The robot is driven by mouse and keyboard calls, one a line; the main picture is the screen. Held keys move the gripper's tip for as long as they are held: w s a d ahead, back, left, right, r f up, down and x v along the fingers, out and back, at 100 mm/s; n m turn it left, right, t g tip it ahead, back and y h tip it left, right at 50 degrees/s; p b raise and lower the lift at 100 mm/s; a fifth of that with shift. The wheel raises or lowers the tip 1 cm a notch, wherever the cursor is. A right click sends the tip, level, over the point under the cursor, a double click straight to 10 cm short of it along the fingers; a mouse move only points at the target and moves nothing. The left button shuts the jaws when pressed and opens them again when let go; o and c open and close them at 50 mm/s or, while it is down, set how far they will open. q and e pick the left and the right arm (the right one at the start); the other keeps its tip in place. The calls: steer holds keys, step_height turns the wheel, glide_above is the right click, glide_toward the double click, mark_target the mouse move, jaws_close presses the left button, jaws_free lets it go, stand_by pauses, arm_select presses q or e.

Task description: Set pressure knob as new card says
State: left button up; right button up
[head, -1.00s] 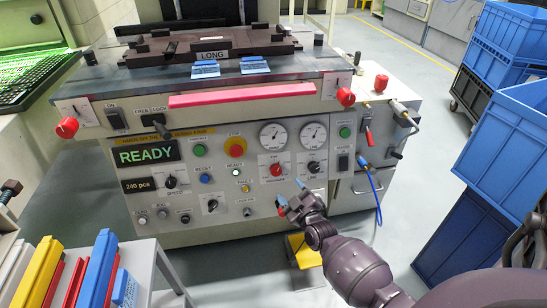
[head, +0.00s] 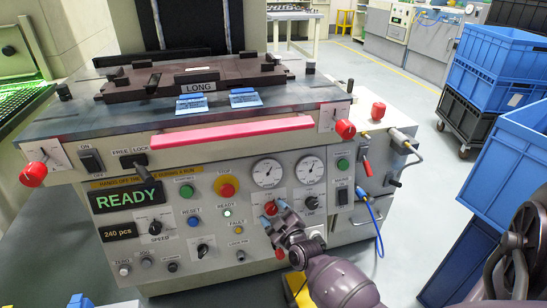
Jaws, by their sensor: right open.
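The press panel carries a red knob (head: 270,208) under the left round gauge (head: 267,173) and a black knob (head: 312,202) under the right gauge (head: 310,169). The small labels on these knobs are too small to read surely. My right gripper (head: 277,212) is open, with its bluish fingertips at the red knob, partly covering it. I cannot tell whether they touch it. My left gripper is not in view.
A READY display (head: 128,198), a red stop button on yellow (head: 226,188) and several switches share the panel. A red bar (head: 232,131) runs above it. Blue crates (head: 495,65) stand at the right. The floor between press and crates is clear.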

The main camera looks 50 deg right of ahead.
steer(key=shift+c, duration=0.5)
steer(key=c, duration=0.8)
steer(key=shift+r+n+p, duration=0.2)
steer(key=shift+n+p, duration=0.1)
steer(key=shift+p, duration=0.05)
steer(key=shift+c, duration=0.2)
steer(key=shift+w+d+r+n+y+p, duration=0.1)
steer(key=shift+r+n+y+p, duration=0.15)
steer(key=shift+n+p, duration=0.35)
steer(key=shift+n+y+p, duration=0.55)
steer(key=shift+n+p, duration=0.35)
steer(key=shift+n, duration=0.3)
steer(key=shift+n+g+p, duration=0.4)
steer(key=shift+n+g, duration=0.1)
steer(key=shift+n, duration=0.2)
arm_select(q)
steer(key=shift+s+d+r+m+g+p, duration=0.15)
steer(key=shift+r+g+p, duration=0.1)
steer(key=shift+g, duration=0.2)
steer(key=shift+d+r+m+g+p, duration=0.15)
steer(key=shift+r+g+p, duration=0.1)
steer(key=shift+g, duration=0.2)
arm_select(e)
steer(key=shift+f+n+y, duration=0.2)
steer(key=shift+n+y, duration=0.2)
steer(key=shift+n, duration=0.6)
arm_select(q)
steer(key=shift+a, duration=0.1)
